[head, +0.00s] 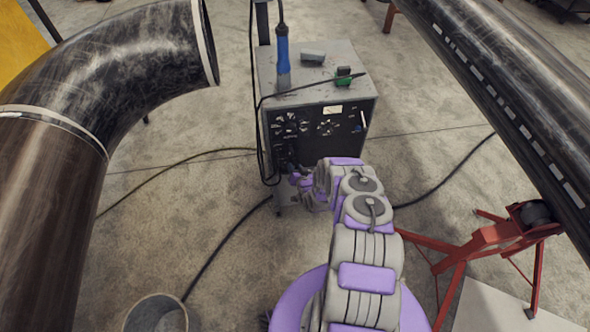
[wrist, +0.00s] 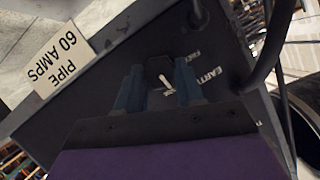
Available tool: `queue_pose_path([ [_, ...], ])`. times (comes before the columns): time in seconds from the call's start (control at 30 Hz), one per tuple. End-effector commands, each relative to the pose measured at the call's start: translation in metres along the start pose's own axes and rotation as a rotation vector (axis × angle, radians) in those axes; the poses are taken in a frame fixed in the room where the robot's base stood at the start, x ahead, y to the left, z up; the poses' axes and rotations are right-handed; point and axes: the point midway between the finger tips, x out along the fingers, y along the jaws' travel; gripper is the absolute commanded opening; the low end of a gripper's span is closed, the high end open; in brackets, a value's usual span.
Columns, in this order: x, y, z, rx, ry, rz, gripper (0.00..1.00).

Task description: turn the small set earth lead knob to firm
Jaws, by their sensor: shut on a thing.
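The welding set (head: 318,88) is a grey box with a dark front panel carrying dials and markings. My gripper (head: 297,180) is at the lower left of that panel in the head view, where my arm hides the small knob. In the wrist view my gripper (wrist: 160,85) has its two blue-grey fingers shut on either side of the small dark earth lead knob (wrist: 159,67). A white pointer mark shows on the knob. Upside-down "EARTH" lettering (wrist: 208,76) is right of it, with a smaller, blurred word above.
A "PIPE 60 AMPS" label (wrist: 70,56) shows upside down on the left in the wrist view. A thick dark cable (wrist: 267,45) runs close on the right. Large pipes (head: 158,50) flank the set, with a red stand (head: 490,237) at right and a bucket (head: 157,313) at lower left.

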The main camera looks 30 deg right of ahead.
Motion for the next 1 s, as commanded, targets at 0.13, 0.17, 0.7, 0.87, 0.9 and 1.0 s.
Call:
queue_pose_path([
  [0.13, -0.0005, 0.0027, 0.0018, 0.046, -0.002, -0.014, 0.06],
  [0.17, -0.0005, 0.0027, 0.0019, 0.053, -0.003, -0.017, 0.06],
  [0.7, -0.0008, 0.0029, 0.0016, 0.079, -0.003, -0.027, 0.06],
  [0.87, -0.0007, 0.0026, 0.0013, 0.078, -0.002, -0.027, 0.49],
  [0.9, -0.0007, 0.0024, 0.0010, 0.078, -0.002, -0.028, 0.53],
  [1.0, -0.0007, 0.0020, 0.0005, 0.077, -0.001, -0.029, 0.62],
])
